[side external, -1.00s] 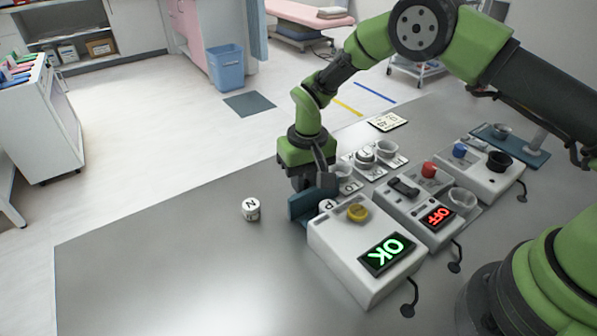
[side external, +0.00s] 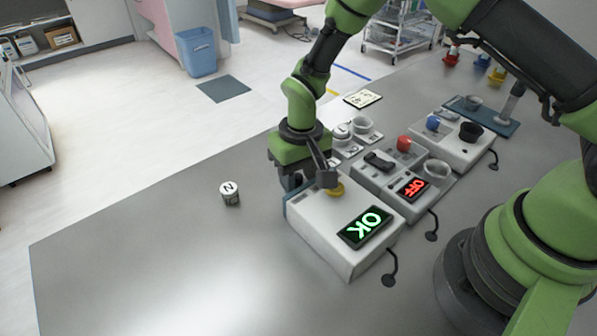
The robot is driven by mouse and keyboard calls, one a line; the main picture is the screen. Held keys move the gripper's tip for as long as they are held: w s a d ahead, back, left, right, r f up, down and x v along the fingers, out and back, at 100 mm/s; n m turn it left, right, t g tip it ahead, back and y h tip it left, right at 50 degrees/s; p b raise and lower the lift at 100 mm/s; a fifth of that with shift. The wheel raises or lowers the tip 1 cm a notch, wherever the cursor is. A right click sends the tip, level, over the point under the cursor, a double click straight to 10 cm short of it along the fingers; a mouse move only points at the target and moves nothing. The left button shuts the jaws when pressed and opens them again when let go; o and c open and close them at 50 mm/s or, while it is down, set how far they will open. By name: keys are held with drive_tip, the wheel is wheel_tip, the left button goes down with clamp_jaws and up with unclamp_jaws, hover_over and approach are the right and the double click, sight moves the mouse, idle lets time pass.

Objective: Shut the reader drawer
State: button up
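I cannot see whether a thin gap is left there. My gripper (side external: 308,184) points down at that side of the reader, its fingers at or just above the drawer edge. Whether the fingers are apart or together is not clear, and contact is hard to judge.
A white pot marked N (side external: 230,194) stands alone on the grey table (side external: 130,250). Small pots and a card (side external: 363,99) are behind. The table's left front is clear.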

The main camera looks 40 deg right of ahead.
drive_tip(key=shift+s+d, duration=0.1)
drive_tip(key=shift+s, duration=0.05)
wheel_tip(320, 180, up, 10)
idle(0.5)
drive_tip(key=shift+d, duration=0.1)
drive_tip(key=s+d+r+m+t+y, duration=0.1)
drive_tip(key=s+d+r+t, duration=0.1)
drive_tip(key=s+r, duration=0.35)
drive_tip(key=s+d+r+t, duration=0.2)
drive_tip(key=r, duration=0.7)
drive_tip(key=s+d+r+t, duration=0.1)
drive_tip(key=s+r, duration=0.1)
drive_tip(key=s, duration=0.4)
drive_tip(key=s+d+r+m+t, duration=0.1)
drive_tip(key=s+r+t, duration=0.1)
drive_tip(key=s, duration=0.3)
drive_tip(key=shift+s+d+y, duration=0.25)
drive_tip(key=shift+s+y, duration=0.05)
drive_tip(key=shift+s, duration=0.05)
